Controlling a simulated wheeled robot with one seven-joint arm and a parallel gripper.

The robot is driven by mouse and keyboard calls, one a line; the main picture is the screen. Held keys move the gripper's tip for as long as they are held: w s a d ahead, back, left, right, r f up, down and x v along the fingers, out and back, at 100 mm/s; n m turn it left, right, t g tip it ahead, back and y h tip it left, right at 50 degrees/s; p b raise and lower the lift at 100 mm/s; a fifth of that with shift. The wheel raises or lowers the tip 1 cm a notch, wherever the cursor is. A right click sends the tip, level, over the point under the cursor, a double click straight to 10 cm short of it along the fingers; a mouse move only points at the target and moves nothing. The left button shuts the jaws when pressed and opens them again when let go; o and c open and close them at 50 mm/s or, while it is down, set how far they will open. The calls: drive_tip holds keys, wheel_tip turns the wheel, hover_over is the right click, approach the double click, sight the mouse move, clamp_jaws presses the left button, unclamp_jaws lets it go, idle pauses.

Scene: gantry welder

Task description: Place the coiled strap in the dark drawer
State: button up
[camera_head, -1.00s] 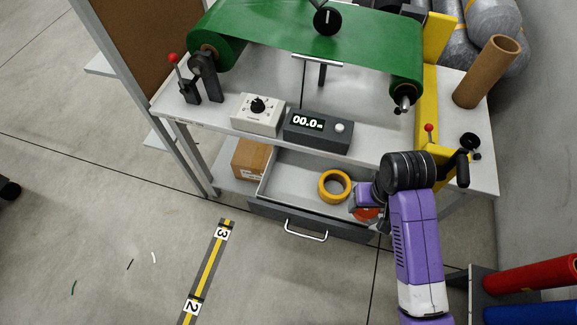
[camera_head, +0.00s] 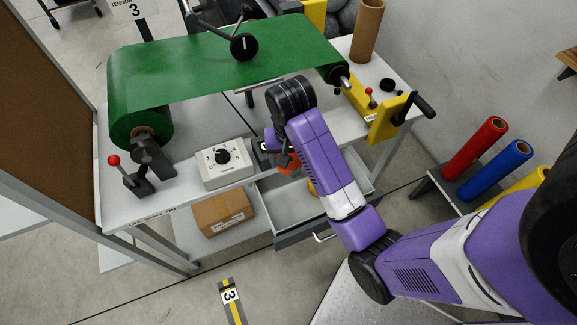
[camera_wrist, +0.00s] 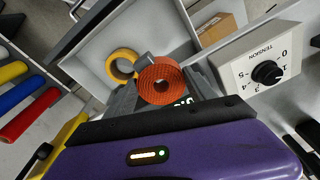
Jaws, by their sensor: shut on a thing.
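The coiled strap, an orange-red roll (camera_head: 289,167), is between the fingers of my gripper (camera_head: 283,158). In the wrist view the strap (camera_wrist: 160,71) faces the camera, with the fingers shut on it. The drawer (camera_head: 352,189) is pulled out below the bench, with a dark front and pale inside; it also shows in the wrist view (camera_wrist: 180,35). My gripper is over the bench's front edge, near the drawer's back left corner. The height of the strap above the drawer cannot be told exactly. A yellow tape roll (camera_wrist: 122,65) lies inside the drawer, partly hidden by my arm in the head view.
A tension dial box (camera_head: 223,163) stands on the bench (camera_head: 190,196), left of my gripper. A digital display (camera_head: 262,152) is mostly hidden behind my gripper. A cardboard box (camera_head: 223,214) sits on the lower shelf left of the drawer. Green sheet rollers (camera_head: 220,65) span the bench behind.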

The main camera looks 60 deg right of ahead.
sight(291, 193)
drive_tip(key=shift+d+r+m, duration=0.1)
drive_tip(key=shift+d+m, duration=0.2)
drive_tip(key=shift+d, duration=0.05)
drive_tip(key=shift+s+d+f+b, duration=0.1)
drive_tip(key=shift+d+f+b, duration=0.05)
drive_tip(key=shift+f+b, duration=0.15)
wheel_tip(291, 193, down, 19)
drive_tip(key=shift+d+f+b, duration=0.1)
drive_tip(key=shift+f+b, duration=0.05)
drive_tip(key=shift+b, duration=0.7)
